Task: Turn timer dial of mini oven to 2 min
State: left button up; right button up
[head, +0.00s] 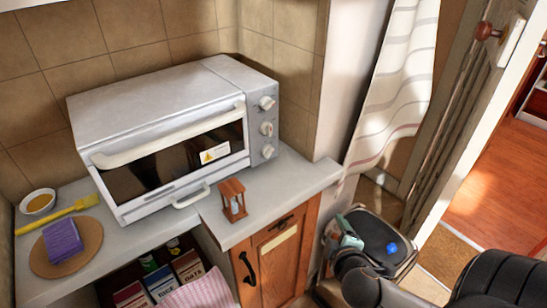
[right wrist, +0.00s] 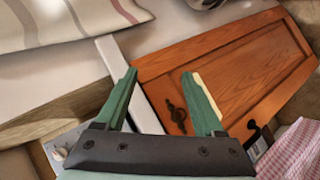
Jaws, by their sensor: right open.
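The white mini oven (head: 165,85) stands on the counter against the tiled wall, door shut. Three knobs sit in a column on its right front panel: top (head: 267,103), middle (head: 266,128) and bottom (head: 267,151). Their markings are too small to read, so I cannot tell which is the timer dial. My right gripper (head: 347,234) is low, to the right of the counter and apart from the oven. In the right wrist view its green fingers (right wrist: 161,76) are spread and empty, facing the wooden cabinet door. My left gripper is not in view.
A small wooden hourglass (head: 233,200) stands on the counter before the oven's right end. A round board (head: 85,255) with a purple sponge (head: 62,240), a yellow brush (head: 60,214) and a bowl (head: 37,201) are at left. A curtain (head: 395,80) hangs right of the counter.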

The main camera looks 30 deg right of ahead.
jog(key=w+d+r+n+t, duration=0.2)
jog(key=w+r+n+t, duration=0.3)
jog(key=r+n, duration=0.15)
jog(key=n+t+y, duration=0.3)
jog(key=n+y, duration=0.5)
jog(key=n, duration=0.5)
send_near(272, 152)
jog(key=shift+w+a+p, duration=0.1)
jog(key=shift+w+p, duration=0.4)
jog(key=shift+w, duration=1.7)
jog(key=shift+w+a+p, duration=0.15)
jog(key=shift+w+p, duration=0.35)
jog(key=shift+w, duration=1.75)
jog(key=shift+c, duration=0.2)
grip_shut()
